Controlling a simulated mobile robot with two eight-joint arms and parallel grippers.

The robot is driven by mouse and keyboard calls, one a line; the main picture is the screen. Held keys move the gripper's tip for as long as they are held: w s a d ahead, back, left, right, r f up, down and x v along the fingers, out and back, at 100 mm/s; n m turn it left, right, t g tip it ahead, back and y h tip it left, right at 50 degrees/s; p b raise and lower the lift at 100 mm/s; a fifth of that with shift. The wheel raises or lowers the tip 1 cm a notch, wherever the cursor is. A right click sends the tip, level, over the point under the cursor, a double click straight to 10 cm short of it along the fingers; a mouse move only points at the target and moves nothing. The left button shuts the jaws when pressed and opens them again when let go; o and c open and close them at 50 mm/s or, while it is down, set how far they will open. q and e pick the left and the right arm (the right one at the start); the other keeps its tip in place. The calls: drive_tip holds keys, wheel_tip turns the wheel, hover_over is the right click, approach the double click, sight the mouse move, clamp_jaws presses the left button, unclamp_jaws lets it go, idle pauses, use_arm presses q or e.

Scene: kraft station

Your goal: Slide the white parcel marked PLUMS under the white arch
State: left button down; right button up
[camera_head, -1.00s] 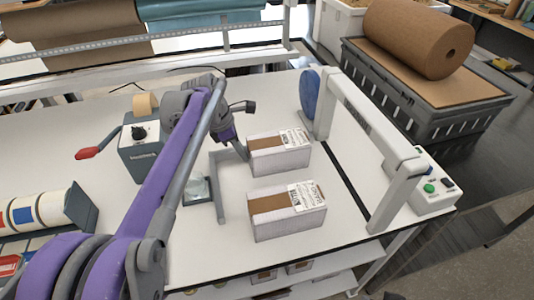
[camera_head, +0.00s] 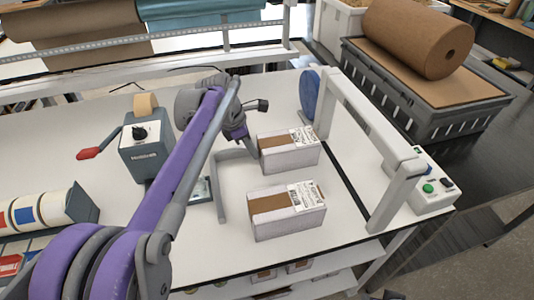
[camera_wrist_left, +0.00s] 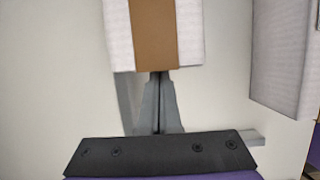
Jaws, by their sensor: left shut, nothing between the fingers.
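Two white parcels with brown tape and printed labels lie on the white table; the print is too small to tell which says PLUMS. The far parcel (camera_head: 290,157) is just left of the white arch (camera_head: 367,118), outside it. The near parcel (camera_head: 288,222) lies closer to the front edge. My left gripper (camera_head: 254,151) is shut and empty, its fingertips at the far parcel's left side. In the left wrist view the shut fingers (camera_wrist_left: 159,76) meet the taped end of a parcel (camera_wrist_left: 120,35); another parcel (camera_wrist_left: 282,55) shows at right.
A tape dispenser (camera_head: 145,150) stands left. The table is clear between the far parcel and arch.

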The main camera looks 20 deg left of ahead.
sight(282, 140)
use_arm(q)
drive_tip(key=shift+w+d, duration=0.4)
drive_tip(key=shift+d, duration=0.25)
drive_tip(key=shift+w+d, duration=0.4)
drive_tip(key=shift+d, duration=0.2)
drive_tip(key=shift+p, duration=0.3)
drive_tip(key=shift+w+d, duration=0.4)
drive_tip(key=shift+d, duration=0.25)
drive_tip(key=shift+w+d, duration=0.4)
drive_tip(key=shift+d, duration=0.25)
drive_tip(key=shift+w+d+p, duration=0.25)
drive_tip(key=shift+w+d, duration=0.15)
drive_tip(key=shift+d, duration=0.25)
drive_tip(key=shift+w+d+p, duration=0.25)
drive_tip(key=shift+w+d, duration=0.15)
drive_tip(key=shift+d, duration=0.2)
